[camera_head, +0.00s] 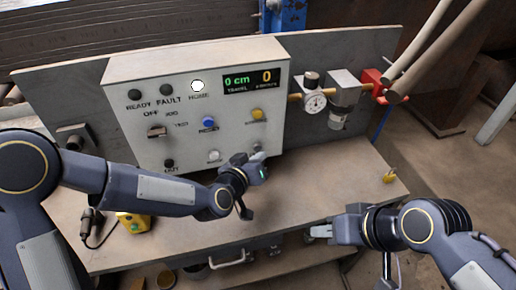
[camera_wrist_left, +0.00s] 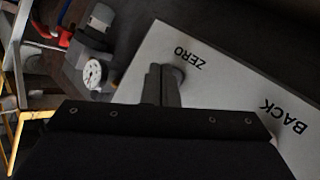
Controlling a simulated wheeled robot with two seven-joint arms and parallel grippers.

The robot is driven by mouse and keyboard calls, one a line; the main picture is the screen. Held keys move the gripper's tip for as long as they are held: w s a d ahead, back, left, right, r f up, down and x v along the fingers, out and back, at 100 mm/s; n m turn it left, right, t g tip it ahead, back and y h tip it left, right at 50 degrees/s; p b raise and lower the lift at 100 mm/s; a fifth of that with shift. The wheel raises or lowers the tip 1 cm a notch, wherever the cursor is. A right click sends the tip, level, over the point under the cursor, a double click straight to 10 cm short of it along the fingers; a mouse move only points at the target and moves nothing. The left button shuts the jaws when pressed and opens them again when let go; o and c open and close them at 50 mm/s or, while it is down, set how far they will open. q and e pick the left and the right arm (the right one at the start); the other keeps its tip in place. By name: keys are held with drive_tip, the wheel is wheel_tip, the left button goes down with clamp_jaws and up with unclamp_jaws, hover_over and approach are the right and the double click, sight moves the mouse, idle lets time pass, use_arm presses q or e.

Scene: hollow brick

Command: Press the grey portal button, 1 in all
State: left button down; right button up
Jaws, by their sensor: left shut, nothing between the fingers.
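The white control panel (camera_head: 190,105) carries several buttons and lamps. A pale grey button (camera_head: 213,156) sits in its bottom row; its label is too small to read in the head view. My left gripper (camera_head: 257,161) is shut and empty at the panel's lower right corner. In the left wrist view its closed fingertips (camera_wrist_left: 161,70) lie beside a grey round button (camera_wrist_left: 176,76) next to the word ZERO, partly covering it; whether they touch cannot be told. The word BACK stands farther right there. My right gripper (camera_head: 322,232) hangs near the bench's front edge, away from the panel.
A blue button (camera_head: 208,123), a yellow button (camera_head: 257,114) and a black button (camera_head: 168,164) share the panel. A gauge (camera_head: 314,102) and red-handled valve (camera_head: 374,84) stand right of it.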

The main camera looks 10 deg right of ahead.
use_arm(q)
drive_tip(key=shift+s+d+b, duration=0.1)
drive_tip(key=shift+s+b, duration=0.45)
drive_tip(key=shift+s, duration=2)
drive_tip(key=s+a+r+g+y, duration=0.1)
drive_tip(key=a+r, duration=0.1)
drive_tip(key=a, duration=0.7)
drive_tip(key=s+a+r+g+y, duration=0.1)
drive_tip(key=a+r+y, duration=0.15)
drive_tip(key=a, duration=0.55)
drive_tip(key=s+a+f+n+g+y, duration=0.2)
drive_tip(key=s+a+n+g, duration=0.1)
drive_tip(key=s+a, duration=1.2)
drive_tip(key=s+n, duration=0.1)
drive_tip(key=s, duration=0.2)
drive_tip(key=shift+a+n, duration=0.3)
drive_tip(key=shift+a, duration=0.05)
